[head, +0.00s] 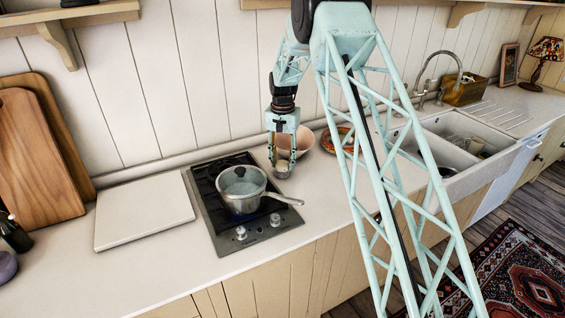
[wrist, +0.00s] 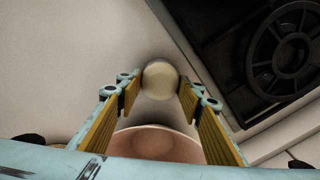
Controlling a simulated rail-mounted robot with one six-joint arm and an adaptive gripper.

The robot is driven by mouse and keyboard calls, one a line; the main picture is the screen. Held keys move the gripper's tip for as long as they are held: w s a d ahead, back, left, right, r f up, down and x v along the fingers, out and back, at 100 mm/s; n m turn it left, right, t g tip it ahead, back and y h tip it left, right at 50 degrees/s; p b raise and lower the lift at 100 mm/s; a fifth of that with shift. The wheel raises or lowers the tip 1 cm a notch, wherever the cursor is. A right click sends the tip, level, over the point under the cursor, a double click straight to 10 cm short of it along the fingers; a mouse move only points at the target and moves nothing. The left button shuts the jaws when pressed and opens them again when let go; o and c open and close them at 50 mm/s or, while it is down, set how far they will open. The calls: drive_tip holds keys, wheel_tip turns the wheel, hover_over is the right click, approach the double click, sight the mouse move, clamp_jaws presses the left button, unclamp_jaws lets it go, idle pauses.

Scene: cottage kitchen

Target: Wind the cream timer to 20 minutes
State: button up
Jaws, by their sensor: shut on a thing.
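The cream timer (head: 283,170) is a small round thing on the counter, just right of the hob. In the wrist view the timer (wrist: 160,78) shows its pale round top between the fingertips. My gripper (head: 283,163) points down over it, and its two fingers (wrist: 160,90) are shut on its sides. No dial marks can be read in either view, so the setting cannot be told. The fingers hide part of the timer in the head view.
A pinkish bowl (head: 302,141) stands close behind my gripper, with a patterned dish (head: 328,141) to its right. A white board (head: 145,212) lies left.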

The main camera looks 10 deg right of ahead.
sight(283, 163)
drive_tip(key=m, duration=1.1)
drive_tip(key=shift+s, duration=0.1)
drive_tip(key=shift+m, duration=0.3)
idle(0.4)
drive_tip(key=o, duration=0.6)
drive_tip(key=shift+c, duration=0.2)
wheel_tip(283, 163, up, 12)
idle(0.5)
